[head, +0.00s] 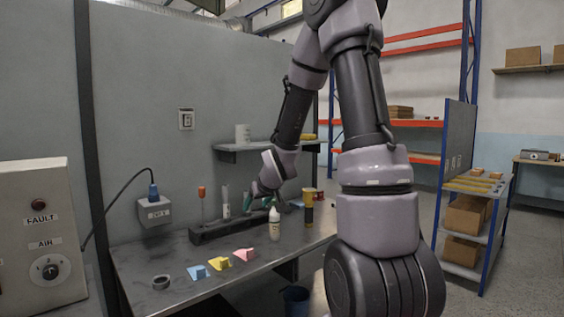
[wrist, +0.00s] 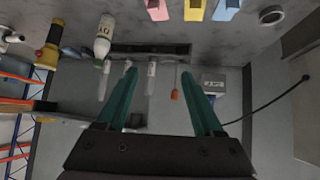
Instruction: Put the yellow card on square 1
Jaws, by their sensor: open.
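The yellow card (head: 218,263) stands on the grey bench top, between a blue card (head: 197,272) and a pink card (head: 243,255). In the wrist view the yellow card (wrist: 195,9) is at the top edge, partly cut off. My gripper (wrist: 158,75) is open and empty, with its green fingers spread apart. In the head view my gripper (head: 262,202) is over the back of the bench, behind the cards and apart from them. I cannot make out a square 1 in either view.
A dark rack (head: 215,231) with upright tools stands near my gripper. A white bottle (head: 275,224) and a dark cylinder with a yellow band (head: 309,210) stand to its right. A tape roll (head: 161,282) lies left of the cards. A wall shelf (head: 262,145) is above.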

